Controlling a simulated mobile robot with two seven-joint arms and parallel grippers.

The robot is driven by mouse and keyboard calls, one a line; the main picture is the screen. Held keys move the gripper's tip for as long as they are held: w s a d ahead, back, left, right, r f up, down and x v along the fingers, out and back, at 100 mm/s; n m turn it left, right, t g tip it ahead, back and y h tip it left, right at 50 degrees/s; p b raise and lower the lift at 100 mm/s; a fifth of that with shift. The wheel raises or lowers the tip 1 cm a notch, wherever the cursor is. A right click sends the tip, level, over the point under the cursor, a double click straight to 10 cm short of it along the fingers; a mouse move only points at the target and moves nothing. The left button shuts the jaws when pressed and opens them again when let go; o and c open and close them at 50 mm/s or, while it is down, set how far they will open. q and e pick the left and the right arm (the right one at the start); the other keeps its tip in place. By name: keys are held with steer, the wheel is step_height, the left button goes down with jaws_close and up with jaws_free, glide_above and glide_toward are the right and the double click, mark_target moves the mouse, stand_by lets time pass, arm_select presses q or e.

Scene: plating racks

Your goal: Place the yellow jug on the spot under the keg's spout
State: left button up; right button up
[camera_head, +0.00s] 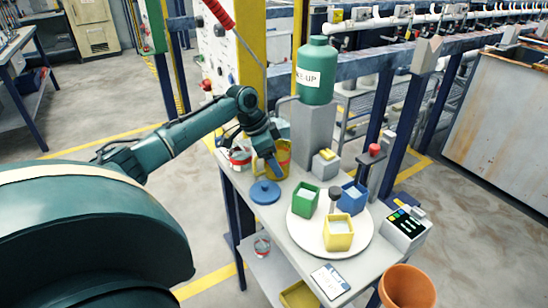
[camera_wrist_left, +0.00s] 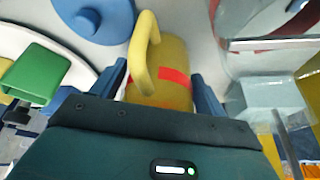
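The yellow jug (camera_head: 284,152) has a red band and stands at the left rear of the table, partly hidden by my left gripper (camera_head: 270,160). In the left wrist view the jug (camera_wrist_left: 172,62), with its handle towards the camera, lies between the two blue fingers of my left gripper (camera_wrist_left: 162,85). I cannot tell whether the fingers press on it. The green keg (camera_head: 316,72) sits on a grey pedestal (camera_head: 313,133), with a thin spout pipe (camera_head: 284,101) on its left side. The spot under the spout is not clearly visible. My right gripper is out of view.
A round white tray (camera_head: 305,233) holds green, blue and yellow containers. A small grey block (camera_head: 325,166) stands beside the pedestal.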

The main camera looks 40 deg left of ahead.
arm_select(q)
steer(key=shift+o, duration=1.4)
steer(key=shift+r, duration=0.1)
steer(key=v, duration=1.2)
steer(key=shift+s, duration=0.1)
